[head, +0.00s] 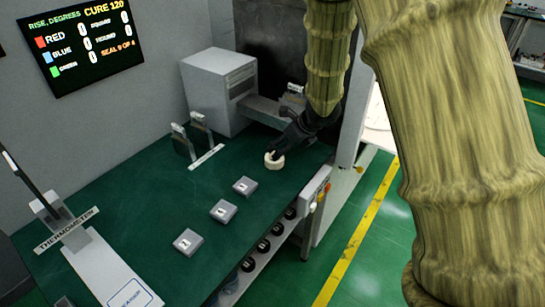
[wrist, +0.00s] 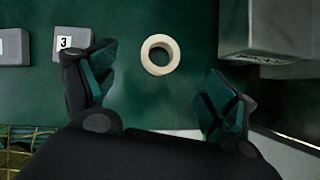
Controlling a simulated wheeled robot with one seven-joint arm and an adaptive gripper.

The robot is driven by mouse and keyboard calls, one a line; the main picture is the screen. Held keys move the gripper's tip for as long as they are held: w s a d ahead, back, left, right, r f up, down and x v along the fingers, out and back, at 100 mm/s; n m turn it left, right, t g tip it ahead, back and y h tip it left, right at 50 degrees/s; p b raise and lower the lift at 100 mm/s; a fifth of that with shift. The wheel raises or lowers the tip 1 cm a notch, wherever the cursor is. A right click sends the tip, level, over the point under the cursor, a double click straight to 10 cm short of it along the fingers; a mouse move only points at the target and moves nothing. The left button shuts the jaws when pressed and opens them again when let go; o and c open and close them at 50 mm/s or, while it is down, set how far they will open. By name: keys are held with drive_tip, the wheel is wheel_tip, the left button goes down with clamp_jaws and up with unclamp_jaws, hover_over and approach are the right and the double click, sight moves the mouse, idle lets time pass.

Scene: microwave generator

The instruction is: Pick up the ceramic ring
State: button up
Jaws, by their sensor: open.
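The ceramic ring (head: 274,160) is a small cream-white ring lying on the green tabletop (head: 150,190). In the wrist view the ring (wrist: 160,55) lies flat with its hole facing the camera. My gripper (head: 280,142) is close by the ring, just behind and above it in the head view. In the wrist view my gripper (wrist: 155,100) has its two fingers wide apart. The ring shows beyond the gap between them, and nothing is held. No contact with the ring shows.
Several grey numbered blocks (head: 222,211) sit toward the front of the table. In the wrist view, block 3 (wrist: 72,43) is left of the ring and a grey box-like body (wrist: 266,28) is right. A white cabinet (head: 217,90) and a two-post holder (head: 192,140) stand behind.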

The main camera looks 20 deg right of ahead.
sight(280, 161)
drive_tip(key=x, duration=0.4)
drive_tip(key=shift+w+d, duration=0.2)
drive_tip(key=shift+w, duration=0.05)
drive_tip(key=shift+s+a, duration=0.1)
drive_tip(key=shift+s, duration=0.05)
drive_tip(key=shift+a+f+p, duration=0.1)
drive_tip(key=shift+f+p, duration=0.1)
drive_tip(key=shift+p, duration=0.2)
drive_tip(key=shift+p+x, duration=0.65)
drive_tip(key=shift+x, duration=1.8)
drive_tip(key=c, duration=1.2)
